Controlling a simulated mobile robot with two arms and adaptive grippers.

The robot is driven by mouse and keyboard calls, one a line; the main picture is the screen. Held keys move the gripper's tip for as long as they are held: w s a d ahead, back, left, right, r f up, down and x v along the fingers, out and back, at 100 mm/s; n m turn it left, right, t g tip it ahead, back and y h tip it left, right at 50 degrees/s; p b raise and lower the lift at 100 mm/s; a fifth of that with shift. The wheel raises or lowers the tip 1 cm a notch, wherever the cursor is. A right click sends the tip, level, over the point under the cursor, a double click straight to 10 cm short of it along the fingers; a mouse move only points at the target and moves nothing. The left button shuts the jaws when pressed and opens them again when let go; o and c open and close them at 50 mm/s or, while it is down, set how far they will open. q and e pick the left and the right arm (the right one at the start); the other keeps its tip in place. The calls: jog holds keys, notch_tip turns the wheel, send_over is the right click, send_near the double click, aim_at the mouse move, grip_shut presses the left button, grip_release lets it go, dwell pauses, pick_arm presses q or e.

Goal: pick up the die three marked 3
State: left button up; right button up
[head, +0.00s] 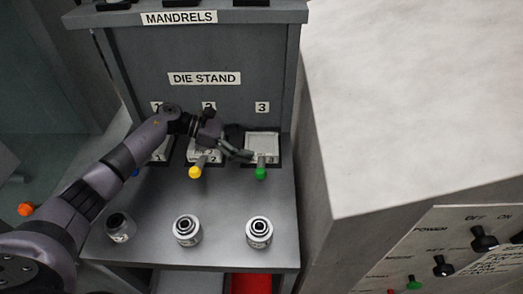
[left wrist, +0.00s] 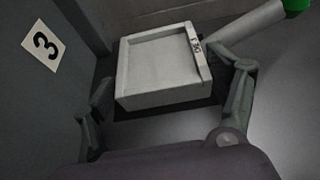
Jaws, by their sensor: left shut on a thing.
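Die three (head: 262,143) is a pale square block with a raised rim, a "3" on its front edge and a handle with a green knob (head: 261,173). It sits in the right place of the die stand, under the label 3. In the left wrist view, die three (left wrist: 158,65) lies between the fingers of my left gripper (left wrist: 170,105). The far finger's contact is hard to see. My right gripper is not in view.
Die two (head: 203,151), with a yellow knob, stands just left under my arm. Die one (head: 162,151) is partly hidden further left. Several round metal parts (head: 187,229) stand along the shelf front. A big pale cabinet (head: 410,90) rises to the right.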

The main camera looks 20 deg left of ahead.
pick_arm(q)
jog(key=c, duration=0.8)
jog(key=shift+w+r, duration=0.1)
jog(key=shift+r, duration=0.05)
jog(key=shift+c, duration=0.4)
